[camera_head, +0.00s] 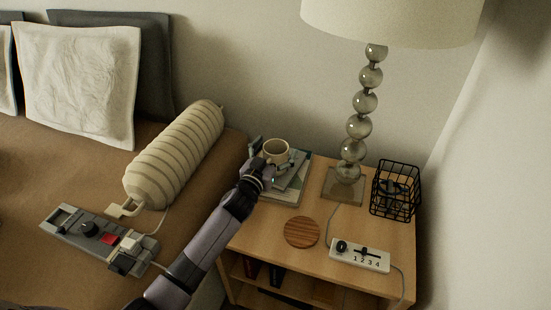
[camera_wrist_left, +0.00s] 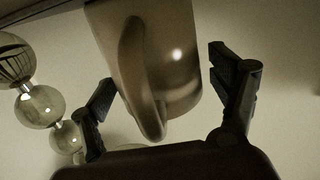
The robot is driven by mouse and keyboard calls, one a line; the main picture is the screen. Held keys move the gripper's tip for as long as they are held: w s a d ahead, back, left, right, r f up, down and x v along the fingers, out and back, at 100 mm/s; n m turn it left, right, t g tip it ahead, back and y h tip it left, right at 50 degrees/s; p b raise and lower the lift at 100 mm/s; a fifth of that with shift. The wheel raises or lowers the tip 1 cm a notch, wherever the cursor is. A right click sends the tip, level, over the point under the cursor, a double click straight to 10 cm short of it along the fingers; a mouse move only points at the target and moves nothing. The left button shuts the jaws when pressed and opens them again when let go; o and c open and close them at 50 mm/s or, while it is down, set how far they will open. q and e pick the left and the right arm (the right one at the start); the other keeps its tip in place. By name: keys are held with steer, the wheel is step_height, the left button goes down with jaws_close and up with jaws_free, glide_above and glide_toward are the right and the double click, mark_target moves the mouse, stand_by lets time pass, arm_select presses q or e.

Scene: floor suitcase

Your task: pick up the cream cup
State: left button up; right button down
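The cream cup (camera_head: 276,152) is upright over the books (camera_head: 289,183) on the bedside table; its base is hidden by my gripper, so I cannot tell exactly how it rests. In the left wrist view the cup (camera_wrist_left: 172,60) fills the middle, with its handle towards the camera. My left gripper (camera_head: 275,158) has one finger on each side of the cup. In the left wrist view the fingers of my left gripper (camera_wrist_left: 160,84) are spread, with a visible gap between each finger and the cup. My right gripper is not in view.
On the wooden table (camera_head: 270,238) are a lamp (camera_head: 358,127) just right of the cup, a black wire basket (camera_head: 396,190), a round wooden coaster (camera_head: 301,232) and a white switch box (camera_head: 359,255). A bed with a ribbed bolster (camera_head: 175,155) and a grey control panel (camera_head: 98,238) is left.

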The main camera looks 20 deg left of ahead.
arm_select(q)
steer(key=c, duration=1.3)
steer(key=shift+c, duration=0.2)
steer(key=shift+r, duration=0.15)
